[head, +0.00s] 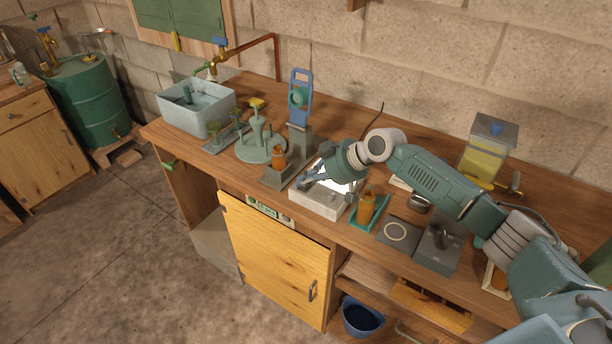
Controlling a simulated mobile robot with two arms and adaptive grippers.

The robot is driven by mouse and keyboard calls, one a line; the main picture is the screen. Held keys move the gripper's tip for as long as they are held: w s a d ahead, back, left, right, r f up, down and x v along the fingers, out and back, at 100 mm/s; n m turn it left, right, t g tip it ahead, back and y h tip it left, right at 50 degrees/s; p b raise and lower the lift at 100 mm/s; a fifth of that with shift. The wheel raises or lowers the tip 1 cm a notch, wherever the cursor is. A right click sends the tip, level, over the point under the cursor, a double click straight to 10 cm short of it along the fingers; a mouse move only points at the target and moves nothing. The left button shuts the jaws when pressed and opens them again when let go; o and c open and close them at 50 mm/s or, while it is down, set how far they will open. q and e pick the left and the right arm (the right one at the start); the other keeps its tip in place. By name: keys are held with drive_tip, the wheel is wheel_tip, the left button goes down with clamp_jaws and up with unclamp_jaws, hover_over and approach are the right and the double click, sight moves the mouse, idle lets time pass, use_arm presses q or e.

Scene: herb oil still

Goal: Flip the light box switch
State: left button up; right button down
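The light box (316,205) is a pale grey-white box near the front edge of the wooden workbench. A bright white panel (342,184) shows on it, partly covered by my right gripper. My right gripper (308,181) comes in from the right and hovers over or touches the left part of the box; I cannot tell which. Its fingers point left and down, and they are too small to show whether they are open or shut. I cannot make out the switch; it may be hidden by the gripper or too small. My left gripper is not in view.
An amber bottle (366,209) on a green tray stands right of the box. Left of it are a blue-handled press (300,98), another amber bottle (278,157) and a green rack (259,148). A scale-like dark device (438,248) sits further right. The sink (197,106) is far left.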

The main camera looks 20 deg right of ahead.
drive_tip(key=shift+s+a+f, duration=0.1)
drive_tip(key=shift+f, duration=0.15)
drive_tip(key=shift+s+a+f, duration=0.1)
drive_tip(key=shift+f, duration=0.15)
drive_tip(key=shift+w+d+r+b, duration=0.4)
drive_tip(key=shift+w+d, duration=0.1)
drive_tip(key=shift+d, duration=0.1)
